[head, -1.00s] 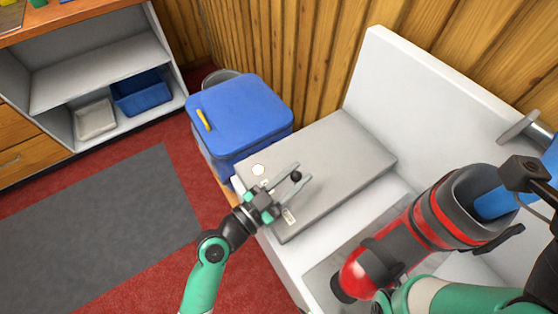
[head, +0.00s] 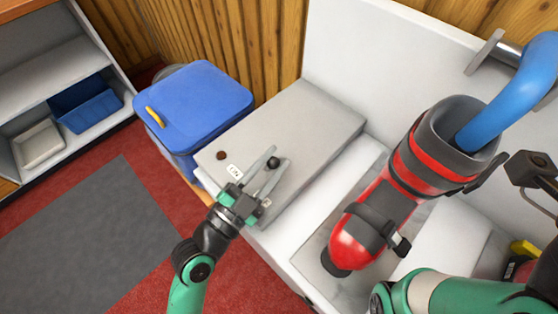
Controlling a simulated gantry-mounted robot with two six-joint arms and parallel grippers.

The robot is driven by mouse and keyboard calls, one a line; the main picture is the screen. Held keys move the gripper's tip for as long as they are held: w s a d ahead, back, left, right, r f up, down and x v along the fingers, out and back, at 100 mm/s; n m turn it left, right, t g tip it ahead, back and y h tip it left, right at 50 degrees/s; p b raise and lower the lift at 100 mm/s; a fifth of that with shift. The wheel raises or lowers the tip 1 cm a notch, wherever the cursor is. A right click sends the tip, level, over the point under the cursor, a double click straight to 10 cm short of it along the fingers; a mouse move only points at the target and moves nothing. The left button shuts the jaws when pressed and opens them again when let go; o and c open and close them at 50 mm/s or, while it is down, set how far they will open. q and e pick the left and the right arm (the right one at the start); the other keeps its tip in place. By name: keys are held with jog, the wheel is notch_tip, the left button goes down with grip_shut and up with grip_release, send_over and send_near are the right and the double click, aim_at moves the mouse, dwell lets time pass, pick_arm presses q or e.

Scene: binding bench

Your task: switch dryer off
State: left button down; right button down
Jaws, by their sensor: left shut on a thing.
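The dryer appears to be the flat grey box (head: 310,125) on the white bench. A small round indicator (head: 221,155) on its top is dark brown. A black knob (head: 273,163) stands on the box near its front edge, between small white labels (head: 234,171). My left gripper (head: 268,170) has its two fingers on either side of the knob and is shut on it. The fingers partly hide the top around it.
A red and black boot (head: 385,200) lies tilted on the bench, with a blue hose (head: 505,95) in its opening. A blue lidded bin (head: 195,105) stands left of the box. Shelves (head: 45,70) hold a blue tray and a white tray. The floor at lower left is clear.

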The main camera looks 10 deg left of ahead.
pick_arm(q)
jog(key=shift+f, duration=0.2)
jog(key=c, duration=0.6)
grip_release()
jog(key=shift+d, duration=0.1)
jog(key=shift+r, duration=0.1)
jog(key=shift+s+a, duration=0.3)
jog(key=shift+s, duration=0.05)
jog(key=v, duration=1)
jog(key=shift+s+a, duration=0.15)
jog(key=shift+s, duration=0.25)
